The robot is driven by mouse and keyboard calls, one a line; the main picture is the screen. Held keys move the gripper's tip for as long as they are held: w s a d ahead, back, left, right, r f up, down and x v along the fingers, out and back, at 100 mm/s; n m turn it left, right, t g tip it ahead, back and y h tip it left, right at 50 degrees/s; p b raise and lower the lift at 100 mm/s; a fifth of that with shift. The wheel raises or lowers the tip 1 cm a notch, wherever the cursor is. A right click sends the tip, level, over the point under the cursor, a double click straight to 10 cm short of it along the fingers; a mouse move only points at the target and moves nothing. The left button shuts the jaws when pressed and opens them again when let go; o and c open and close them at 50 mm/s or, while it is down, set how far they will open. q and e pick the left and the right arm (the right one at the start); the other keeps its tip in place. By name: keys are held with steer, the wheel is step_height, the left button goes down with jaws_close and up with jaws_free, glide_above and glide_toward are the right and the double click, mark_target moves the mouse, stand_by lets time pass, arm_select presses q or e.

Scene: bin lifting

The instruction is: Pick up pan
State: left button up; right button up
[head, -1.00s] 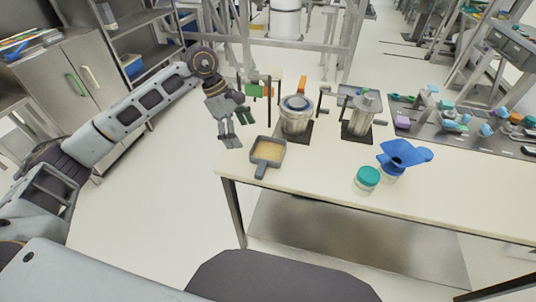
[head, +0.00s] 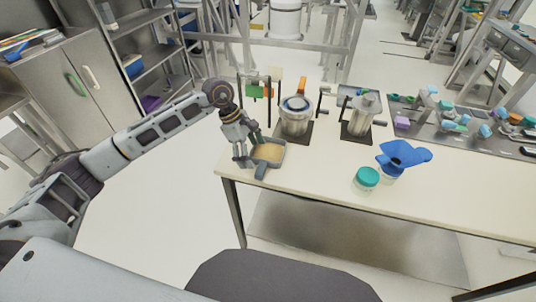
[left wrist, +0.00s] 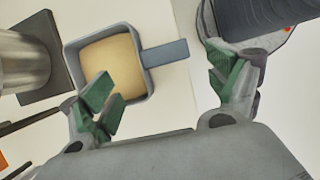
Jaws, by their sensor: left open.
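The pan (head: 277,160) is a small square grey-blue dustpan-like pan with a tan inside and a short flat handle. It stands on the near left corner of the table, its handle toward the front edge. My left gripper (head: 243,160) is at the pan's left side in the head view, pointing down. In the left wrist view the pan (left wrist: 70,62) lies beyond my left gripper (left wrist: 160,95), whose green-padded fingers are wide apart. One finger overlaps the pan's body in the picture; the handle (left wrist: 166,53) lies between the two fingers. Nothing is held. My right gripper is not in view.
A metal pot (head: 296,122) on a dark base stands just behind the pan, with another metal vessel (head: 360,120) to its right. The front middle of the table (head: 310,178) is clear.

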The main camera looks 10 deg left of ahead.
mark_target(261, 167)
arm_select(q)
steer(key=shift+d+f, duration=0.1)
steer(key=shift+f, duration=0.05)
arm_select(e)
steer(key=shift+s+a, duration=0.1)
arm_select(q)
steer(key=shift+s+d+f, duration=0.25)
steer(key=shift+d+f, duration=0.2)
steer(key=shift+f, duration=0.2)
steer(key=p+x, duration=0.1)
steer(key=x, duration=0.1)
steer(key=shift+s+d+f, duration=0.15)
steer(key=shift+d+f, duration=0.05)
steer(key=shift+f, duration=0.05)
steer(key=shift+d+f, duration=0.2)
steer(key=shift+f, duration=0.3)
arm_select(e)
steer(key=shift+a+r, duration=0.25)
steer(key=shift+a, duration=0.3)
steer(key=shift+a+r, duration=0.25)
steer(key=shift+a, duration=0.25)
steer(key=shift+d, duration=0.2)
